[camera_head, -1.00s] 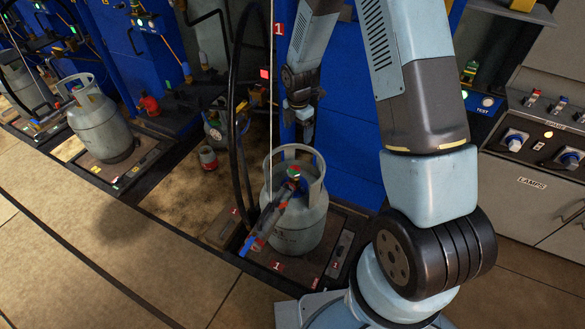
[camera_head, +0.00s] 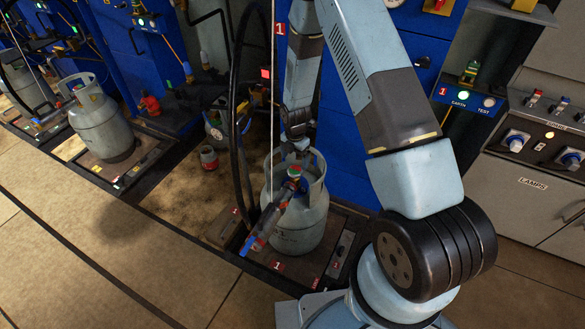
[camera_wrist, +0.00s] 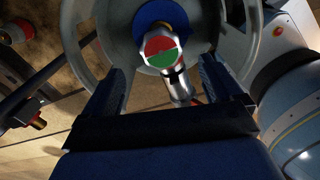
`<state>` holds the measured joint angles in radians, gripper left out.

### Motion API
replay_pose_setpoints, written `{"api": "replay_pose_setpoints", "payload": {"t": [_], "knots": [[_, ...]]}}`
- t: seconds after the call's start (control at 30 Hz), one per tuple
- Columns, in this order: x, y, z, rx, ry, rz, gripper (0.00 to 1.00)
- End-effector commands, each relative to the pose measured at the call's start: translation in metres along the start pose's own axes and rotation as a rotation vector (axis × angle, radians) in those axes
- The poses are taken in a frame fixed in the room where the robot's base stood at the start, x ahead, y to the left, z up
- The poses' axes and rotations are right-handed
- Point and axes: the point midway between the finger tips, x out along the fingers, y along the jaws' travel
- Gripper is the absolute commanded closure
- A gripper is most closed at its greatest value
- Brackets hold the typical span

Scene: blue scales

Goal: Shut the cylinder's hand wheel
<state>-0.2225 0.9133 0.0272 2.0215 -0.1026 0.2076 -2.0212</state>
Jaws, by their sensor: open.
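The grey gas cylinder (camera_head: 300,235) stands upright on a dark scale platform, with a collar around its top. Its hand wheel (camera_head: 295,171) shows as a small red and green spot inside the collar. In the wrist view the hand wheel (camera_wrist: 162,48) is a round disc, half red and half green, with a metal filling head beside and below it. My gripper (camera_head: 297,153) is just above the collar, pointing down. In the wrist view my gripper (camera_wrist: 164,78) is open, one finger on each side of the filling head. I cannot tell whether the fingers touch anything.
The collar (camera_wrist: 88,52) surrounds the valve closely. A black hose (camera_head: 234,130) hangs left of the cylinder. Another grey cylinder (camera_head: 103,128) stands on a scale at left. A control console (camera_head: 545,140) is at right. The floor in front is clear.

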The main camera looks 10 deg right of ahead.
Motion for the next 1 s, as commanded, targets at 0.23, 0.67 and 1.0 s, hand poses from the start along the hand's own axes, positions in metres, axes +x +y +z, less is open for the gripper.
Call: {"api": "replay_pose_setpoints", "payload": {"t": [0.23,0.67,1.0], "knots": [[0.037,-0.001,0.000,0.001,0.001,-0.003,0.08],[0.059,-0.001,0.001,0.002,0.000,-0.001,0.08],[0.058,-0.001,0.001,0.002,0.000,-0.001,0.23]]}}
